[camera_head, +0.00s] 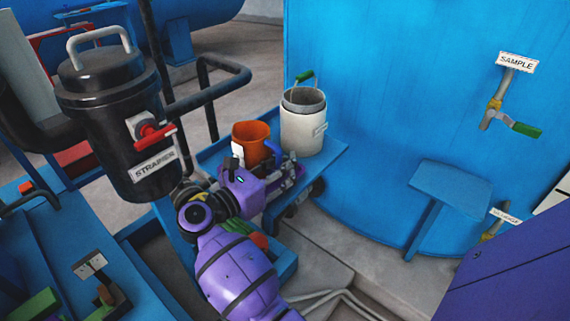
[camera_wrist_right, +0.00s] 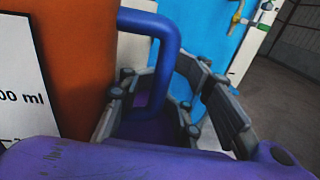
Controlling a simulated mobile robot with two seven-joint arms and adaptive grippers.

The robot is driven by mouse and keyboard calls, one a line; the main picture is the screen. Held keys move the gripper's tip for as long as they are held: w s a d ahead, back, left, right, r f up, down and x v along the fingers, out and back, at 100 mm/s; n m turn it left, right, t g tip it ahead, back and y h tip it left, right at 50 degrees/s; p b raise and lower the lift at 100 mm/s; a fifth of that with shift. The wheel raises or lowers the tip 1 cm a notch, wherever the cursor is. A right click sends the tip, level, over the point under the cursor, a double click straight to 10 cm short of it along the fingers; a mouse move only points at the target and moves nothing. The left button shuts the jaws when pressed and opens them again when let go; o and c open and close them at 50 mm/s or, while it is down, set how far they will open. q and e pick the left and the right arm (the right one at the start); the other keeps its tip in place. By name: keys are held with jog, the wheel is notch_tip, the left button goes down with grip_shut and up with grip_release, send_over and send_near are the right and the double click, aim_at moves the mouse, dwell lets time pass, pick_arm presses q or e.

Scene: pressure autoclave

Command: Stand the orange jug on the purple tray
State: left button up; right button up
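The orange jug (camera_head: 252,138) stands upright on a blue cart in the head view. In the right wrist view the jug (camera_wrist_right: 75,65) fills the left side, with a white volume label and a blue-purple handle (camera_wrist_right: 170,35). My right gripper (camera_head: 288,176) is at the jug's near right side. In the wrist view its fingers (camera_wrist_right: 170,80) lie on both sides of the handle, with a gap visible, so it looks open around it. My left gripper is out of view. I cannot make out the purple tray for certain.
A pale bucket (camera_head: 303,128) stands close behind the jug to the right. A black strainer (camera_head: 108,120) and its pipe rise to the left. A big blue tank (camera_head: 400,110) is behind. A flat purple surface (camera_head: 520,275) fills the bottom right corner.

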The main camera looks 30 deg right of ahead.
dwell(0.3)
jog(key=shift+r+p, duration=0.3)
jog(key=shift+p, duration=0.05)
jog(key=b+v, duration=0.3)
jog(key=v, duration=0.9)
jog(key=shift+f, duration=0.1)
